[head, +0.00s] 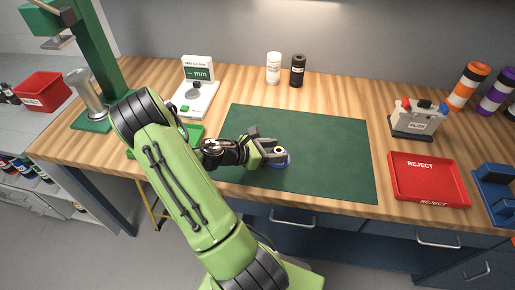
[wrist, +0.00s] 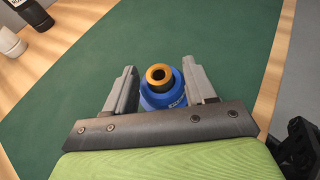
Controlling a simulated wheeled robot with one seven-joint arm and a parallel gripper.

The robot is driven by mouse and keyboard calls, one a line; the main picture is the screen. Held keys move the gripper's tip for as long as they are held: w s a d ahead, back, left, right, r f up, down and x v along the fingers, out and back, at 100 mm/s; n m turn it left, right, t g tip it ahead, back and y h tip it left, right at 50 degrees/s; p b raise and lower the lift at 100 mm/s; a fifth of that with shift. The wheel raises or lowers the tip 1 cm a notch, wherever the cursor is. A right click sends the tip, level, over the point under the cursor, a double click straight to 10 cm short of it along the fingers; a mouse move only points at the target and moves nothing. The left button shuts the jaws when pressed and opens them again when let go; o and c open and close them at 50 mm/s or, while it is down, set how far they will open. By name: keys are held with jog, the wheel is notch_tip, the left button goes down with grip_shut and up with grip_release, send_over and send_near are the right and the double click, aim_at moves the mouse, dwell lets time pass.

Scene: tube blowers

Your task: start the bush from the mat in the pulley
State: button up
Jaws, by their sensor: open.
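The bronze bush (wrist: 159,75) stands in the top of the blue pulley (wrist: 163,98), its rim and dark bore showing. How deep it sits, I cannot tell. The pulley also shows in the head view (head: 284,161) near the front edge of the green mat (head: 320,150), largely covered by my gripper (head: 276,149). In the wrist view, my gripper's two grey fingers (wrist: 159,68) are open, one on each side of the bush and pulley. A gap shows beside the bush on both sides. I cannot tell whether either finger touches the pulley.
A red reject tray (head: 430,180) and a grey box with coloured tops (head: 417,118) stand right of the mat. A white bottle (head: 273,68) and a black bottle (head: 297,70) stand behind it. A measuring gauge (head: 196,90) and green press (head: 95,60) are left. The mat's right part is clear.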

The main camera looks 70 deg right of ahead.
jog(key=p+v, duration=0.2)
jog(key=v, duration=1.2)
jog(key=shift+r, duration=0.1)
